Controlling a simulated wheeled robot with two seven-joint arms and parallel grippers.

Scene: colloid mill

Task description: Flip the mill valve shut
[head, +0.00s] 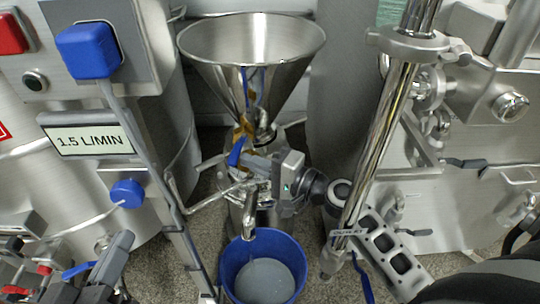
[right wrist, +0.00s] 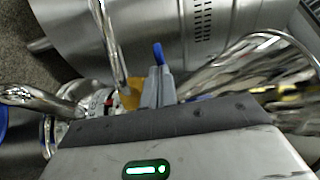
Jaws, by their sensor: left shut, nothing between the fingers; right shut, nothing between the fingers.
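The steel colloid mill stands in the middle of the head view, with a wide funnel hopper (head: 250,42) on top. Its valve has a blue handle (head: 237,151), slanting just under the funnel neck. My right gripper (head: 256,169) is shut and empty, right of and close to the handle. In the right wrist view the shut fingers (right wrist: 157,88) point at a blue piece (right wrist: 158,53), likely the handle, just past the tips; I cannot tell if they touch. My left gripper (head: 112,262) is shut and empty at lower left, away from the mill.
A blue bucket (head: 226,272) with grey contents stands under the mill's spout (head: 250,215). A panel with a "1.5 L/MIN" sign (head: 88,140) and a steel tank are on the left. A shiny vertical pipe (head: 385,125) stands close on the right, in front of other machinery.

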